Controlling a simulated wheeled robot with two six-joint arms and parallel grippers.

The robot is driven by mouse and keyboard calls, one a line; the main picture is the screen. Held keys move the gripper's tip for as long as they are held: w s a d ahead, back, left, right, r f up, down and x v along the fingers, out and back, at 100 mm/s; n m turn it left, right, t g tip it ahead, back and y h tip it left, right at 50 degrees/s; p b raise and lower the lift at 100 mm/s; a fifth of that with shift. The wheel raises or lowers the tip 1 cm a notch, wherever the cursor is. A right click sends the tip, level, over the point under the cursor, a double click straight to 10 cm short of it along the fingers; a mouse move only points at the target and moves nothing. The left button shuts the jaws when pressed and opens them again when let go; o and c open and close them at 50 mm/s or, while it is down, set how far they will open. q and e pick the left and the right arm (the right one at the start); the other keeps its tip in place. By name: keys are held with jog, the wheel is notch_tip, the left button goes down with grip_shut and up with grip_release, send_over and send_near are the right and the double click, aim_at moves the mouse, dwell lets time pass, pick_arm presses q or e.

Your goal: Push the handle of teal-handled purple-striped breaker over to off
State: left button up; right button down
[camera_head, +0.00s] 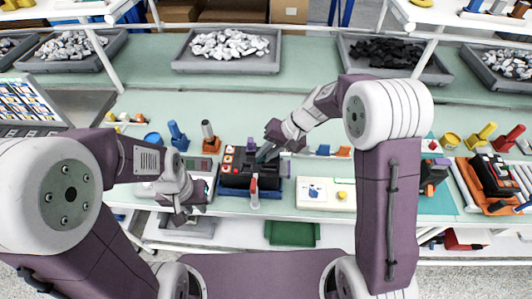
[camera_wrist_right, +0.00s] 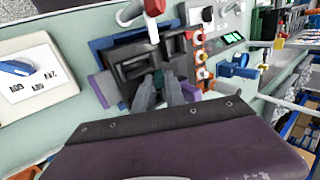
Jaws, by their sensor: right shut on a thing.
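The purple-striped breaker (camera_head: 236,180) is a black block on a blue base at the middle of the bench. In the right wrist view its black housing (camera_wrist_right: 125,72) has purple strips on two sides. Its teal handle (camera_wrist_right: 162,78) shows between the fingertips of my right gripper (camera_wrist_right: 160,92), which is shut on it. In the head view my right gripper (camera_head: 267,153) is over the breaker's right part and hides much of the handle. My left gripper (camera_head: 180,216) hangs at the bench's front edge, left of the breaker and apart from it; its jaw opening is unclear.
A red-tipped white lever (camera_head: 254,190) stands in front of the breaker. A panel with orange and white buttons (camera_head: 227,160) is at its left. A white box with a blue knob (camera_head: 312,193) sits to the right. Other switches stand farther along the bench.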

jog(key=shift+a+r+h+p, duration=0.15)
jog(key=shift+r+h+p, duration=0.15)
jog(key=shift+p, duration=0.6)
jog(key=a+r+h+p, duration=0.1)
jog(key=h+p, duration=0.1)
jog(key=p, duration=0.6)
jog(key=shift+a+r, duration=0.1)
jog(key=shift+r, duration=0.3)
jog(key=h+p, duration=0.1)
jog(key=p, duration=0.1)
jog(key=a+h+p, duration=0.1)
jog(key=p, duration=0.1)
jog(key=h+p, duration=0.1)
jog(key=p, duration=0.1)
jog(key=shift+w+a+f+g, duration=0.2)
jog(key=shift+w+a+g, duration=0.1)
jog(key=shift+a, duration=0.1)
jog(key=shift+a+f+h, duration=0.25)
jog(key=shift+h, duration=0.15)
jog(key=a+f+h+b, duration=0.1)
jog(key=a+h+b, duration=0.1)
jog(key=h+b, duration=0.1)
jog(key=shift+f, duration=0.35)
jog(key=shift+a+g+h+b, duration=0.25)
jog(key=shift+h+b, duration=0.45)
jog(key=shift+b, duration=0.5)
jog(key=shift+a+g+h+b, duration=0.15)
jog(key=shift+a+h+b, duration=0.1)
jog(key=shift+h+b, duration=0.7)
